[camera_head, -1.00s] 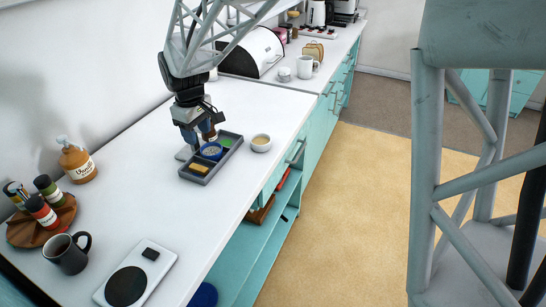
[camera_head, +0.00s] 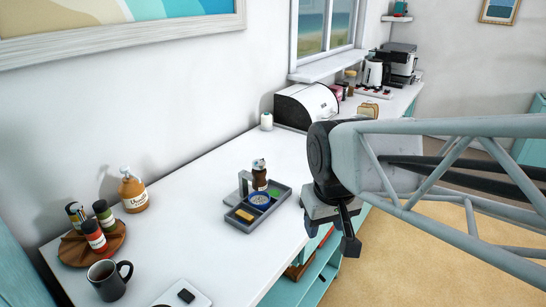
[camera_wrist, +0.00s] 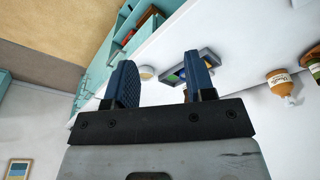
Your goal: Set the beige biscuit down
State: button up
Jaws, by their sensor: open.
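A yellowish-tan block (camera_head: 244,215), which may be the beige biscuit, lies in the front compartment of the grey tray (camera_head: 231,218) on the white counter. A blue round dish (camera_head: 259,199) lies in the middle compartment and something green (camera_head: 274,191) in the far one. My gripper (camera_head: 347,238) is to the right of the tray, apart from it, near the counter's front edge. In the wrist view its two blue fingers (camera_wrist: 162,80) are spread with nothing held.
A brown jar (camera_head: 259,174) stands at the tray's back edge, beside a grey upright piece (camera_head: 245,183). A dark mug (camera_head: 108,280), a round wooden rack of bottles (camera_head: 78,254) and an orange-brown pump bottle (camera_head: 133,192) stand at the left. The counter between is clear.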

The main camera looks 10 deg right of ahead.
jog(key=s+d+f+m, duration=0.1)
jog(key=s, duration=0.5)
jog(key=shift+d+m, duration=0.25)
jog(key=shift+m, duration=0.05)
dwell(0.9)
